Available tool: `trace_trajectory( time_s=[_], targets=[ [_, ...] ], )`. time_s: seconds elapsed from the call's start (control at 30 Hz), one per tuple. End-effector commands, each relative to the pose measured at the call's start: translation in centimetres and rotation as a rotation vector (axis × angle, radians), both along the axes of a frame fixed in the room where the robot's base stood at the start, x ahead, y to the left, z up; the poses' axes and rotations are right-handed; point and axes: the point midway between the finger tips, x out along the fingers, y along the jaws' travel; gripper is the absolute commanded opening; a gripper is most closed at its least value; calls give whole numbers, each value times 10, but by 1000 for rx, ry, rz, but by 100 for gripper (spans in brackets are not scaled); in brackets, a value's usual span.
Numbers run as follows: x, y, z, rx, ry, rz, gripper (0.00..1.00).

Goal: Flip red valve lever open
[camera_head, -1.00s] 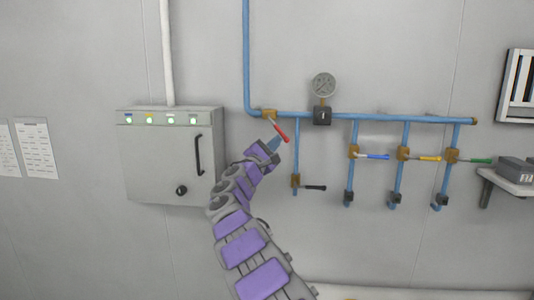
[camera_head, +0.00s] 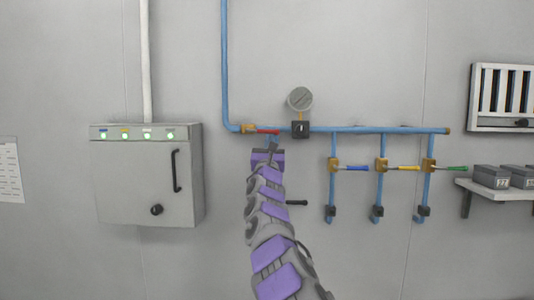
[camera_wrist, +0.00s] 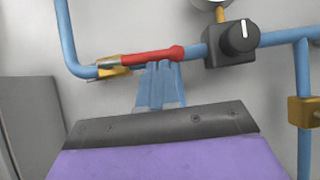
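The red valve lever (camera_head: 266,131) lies roughly level along the blue pipe, to the right of its brass valve body (camera_head: 247,128). In the wrist view the red lever (camera_wrist: 153,55) runs from the brass fitting (camera_wrist: 114,69) to its rounded end near the black knob. My gripper (camera_head: 272,143) is just below the lever. In the wrist view its blue-grey fingers (camera_wrist: 160,68) are close together, with their tips right at the lower edge of the lever's outer half. They look shut with nothing between them; whether they touch the lever is hard to tell.
A black regulator knob (camera_wrist: 236,38) sits right of the lever, under a round gauge (camera_head: 300,98). A black-handled valve (camera_head: 297,203) is beside my arm. Blue, yellow and green levers (camera_head: 457,169) are further right. A grey cabinet (camera_head: 150,185) stands left.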

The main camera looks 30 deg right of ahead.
Motion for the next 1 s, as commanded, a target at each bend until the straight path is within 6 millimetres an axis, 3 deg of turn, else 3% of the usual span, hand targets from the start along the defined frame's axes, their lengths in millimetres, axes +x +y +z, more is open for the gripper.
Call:
trace_trajectory(
  time_s=[0.77,1.0],
  targets=[
    [0,-1,4,-58,43,2,0],
    [2,13,-13,-59,43,5,0]
  ],
)
